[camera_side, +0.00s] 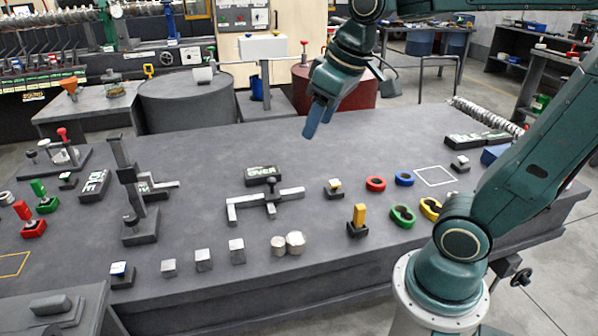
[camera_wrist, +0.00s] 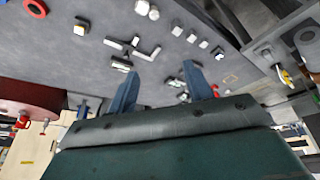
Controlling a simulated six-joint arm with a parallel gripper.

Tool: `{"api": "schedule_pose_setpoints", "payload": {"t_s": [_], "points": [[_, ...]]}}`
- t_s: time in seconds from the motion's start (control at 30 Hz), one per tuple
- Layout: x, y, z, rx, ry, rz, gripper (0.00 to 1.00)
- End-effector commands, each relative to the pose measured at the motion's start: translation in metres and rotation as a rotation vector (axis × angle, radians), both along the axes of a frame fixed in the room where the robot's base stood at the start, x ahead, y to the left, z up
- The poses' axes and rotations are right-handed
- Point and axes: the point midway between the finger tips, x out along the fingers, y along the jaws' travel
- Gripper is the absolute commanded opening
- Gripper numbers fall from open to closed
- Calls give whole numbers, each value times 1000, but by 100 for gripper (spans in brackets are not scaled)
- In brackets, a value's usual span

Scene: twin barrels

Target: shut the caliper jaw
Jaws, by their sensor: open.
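The caliper (camera_side: 290,195) lies on the grey bench in the middle of the side view. It is a pale grey bar with a fixed jaw at its left end and a sliding jaw with a dark knob near its middle; a gap shows between the jaws. In the wrist view the caliper (camera_wrist: 147,54) is small and lies beyond the fingers. My gripper (camera_side: 319,118) is high above the bench, behind and right of the caliper, touching nothing. In the wrist view my gripper (camera_wrist: 160,84) has its two blue fingers apart with nothing between them.
A black sign (camera_side: 262,175) reading OVER stands just behind the caliper. A tall dark gauge stand (camera_side: 130,190) rises to its left. Small metal blocks (camera_side: 204,260) and cylinders (camera_side: 295,242) lie in front. Coloured rings (camera_side: 376,184) and a yellow-topped block (camera_side: 359,215) are to the right.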

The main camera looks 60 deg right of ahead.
Motion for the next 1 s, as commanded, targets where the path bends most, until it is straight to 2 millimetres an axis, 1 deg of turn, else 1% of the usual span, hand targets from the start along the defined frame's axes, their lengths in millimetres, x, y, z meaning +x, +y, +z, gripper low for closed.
{"api": "schedule_pose_setpoints", "payload": {"t_s": [0.03, 0.2, 0.47, 0.6, 0.77, 1.0], "points": [[12, -5, 0, -2, 17, -3, 51], [49, -20, 0, -8, 58, -4, 51], [104, -48, -12, -13, 124, -8, 51], [132, -66, -24, -12, 160, -8, 51], [162, -88, -43, -9, 199, -8, 51], [203, -123, -81, 0, 258, -7, 51]]}}
